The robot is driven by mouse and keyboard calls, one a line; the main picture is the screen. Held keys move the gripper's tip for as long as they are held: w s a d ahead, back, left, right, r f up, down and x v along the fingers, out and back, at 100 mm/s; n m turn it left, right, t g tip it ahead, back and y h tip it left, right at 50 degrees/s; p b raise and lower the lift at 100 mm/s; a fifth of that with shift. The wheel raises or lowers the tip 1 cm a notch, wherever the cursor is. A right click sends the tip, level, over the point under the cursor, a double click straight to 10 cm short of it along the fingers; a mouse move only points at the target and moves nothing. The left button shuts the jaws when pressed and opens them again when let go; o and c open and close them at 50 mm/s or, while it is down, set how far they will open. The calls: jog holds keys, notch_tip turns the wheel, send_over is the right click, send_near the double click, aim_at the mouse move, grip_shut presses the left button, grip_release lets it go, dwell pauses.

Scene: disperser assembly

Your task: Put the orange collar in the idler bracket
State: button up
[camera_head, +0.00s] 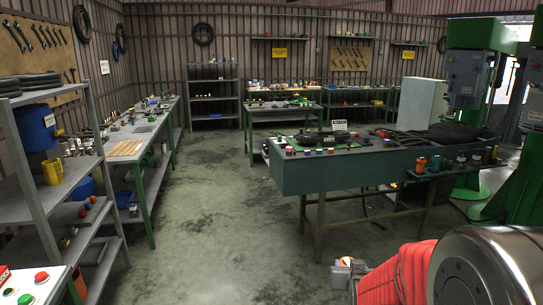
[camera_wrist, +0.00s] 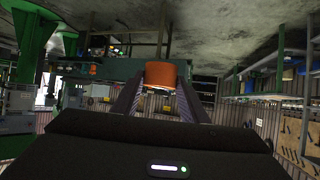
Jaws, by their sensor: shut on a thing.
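An orange collar (camera_wrist: 160,72) sits between the two fingertips of my gripper (camera_wrist: 160,88) in the wrist view. My gripper is shut on it, and the collar stands clear of any surface. In the head view my gripper (camera_head: 345,276) is low at the front, right of the middle, with a bit of orange at its tip. It is over open floor, in front of the green workbench (camera_head: 330,176). I cannot make out the idler bracket in either view.
Parts crowd the green workbench top, and a side ledge (camera_head: 455,172) holds several small parts, one orange. A grey shelf rack (camera_head: 50,205) and a long bench (camera_head: 150,150) line the left. Green machines (camera_head: 470,90) stand at the right. The middle floor (camera_head: 220,215) is clear.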

jog(key=a+n+y, duration=0.1)
jog(key=a, duration=0.5)
jog(key=shift+s+a+n+y, duration=0.15)
jog(key=shift+a+n+y, duration=0.15)
jog(key=shift+a, duration=0.1)
jog(key=shift+s, duration=0.1)
jog(key=shift+s, duration=0.85)
jog(key=shift+a, duration=0.15)
